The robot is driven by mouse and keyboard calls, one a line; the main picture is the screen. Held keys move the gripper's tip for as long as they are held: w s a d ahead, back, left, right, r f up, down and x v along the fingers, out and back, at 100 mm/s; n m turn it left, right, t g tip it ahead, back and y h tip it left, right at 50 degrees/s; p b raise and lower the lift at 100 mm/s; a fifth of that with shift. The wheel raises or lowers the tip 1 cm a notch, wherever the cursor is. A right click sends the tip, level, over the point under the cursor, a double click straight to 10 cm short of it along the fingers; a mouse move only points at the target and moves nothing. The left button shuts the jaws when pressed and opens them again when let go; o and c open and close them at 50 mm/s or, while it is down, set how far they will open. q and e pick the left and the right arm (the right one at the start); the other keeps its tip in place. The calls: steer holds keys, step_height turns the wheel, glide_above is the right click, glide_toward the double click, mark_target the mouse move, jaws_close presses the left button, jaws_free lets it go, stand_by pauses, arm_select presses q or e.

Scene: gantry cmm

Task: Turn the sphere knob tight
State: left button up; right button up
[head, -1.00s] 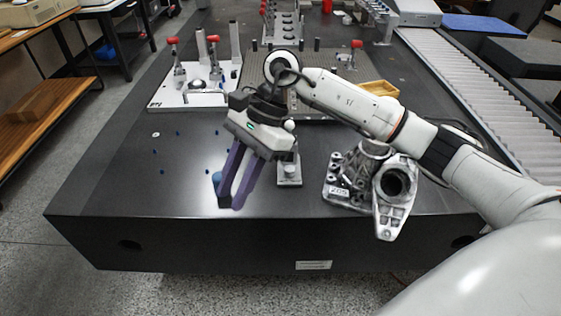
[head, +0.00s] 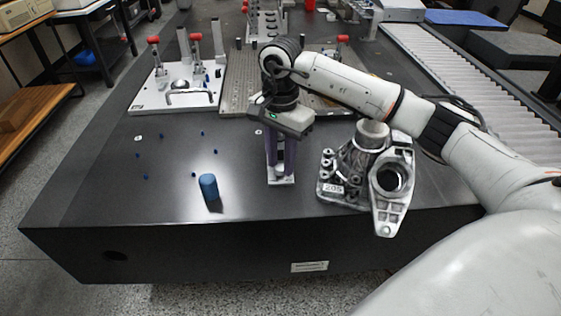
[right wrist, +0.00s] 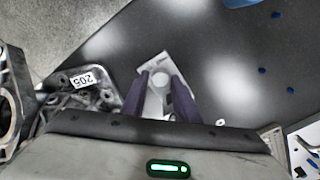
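My right gripper (head: 281,178) points straight down over a small stand with a pale base plate (head: 282,180) near the table's front edge. Its purple fingers stand either side of the upright part and hide most of it, including the knob, in the head view. In the right wrist view the two fingers (right wrist: 160,80) are apart, with the pale base plate (right wrist: 153,66) beyond them and a light grey shape, seemingly the knob, between them. I cannot tell whether either finger touches it. My left gripper is out of view.
A grey metal casting (head: 362,170) labelled 205 stands close right of the gripper. A blue cylinder (head: 208,187) stands to the left. Behind are a white fixture plate (head: 150,100) with red-tipped clamps and a perforated plate (head: 240,92). The front-left table is mostly clear.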

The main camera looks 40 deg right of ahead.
steer(key=shift+f, duration=0.35)
jaws_close()
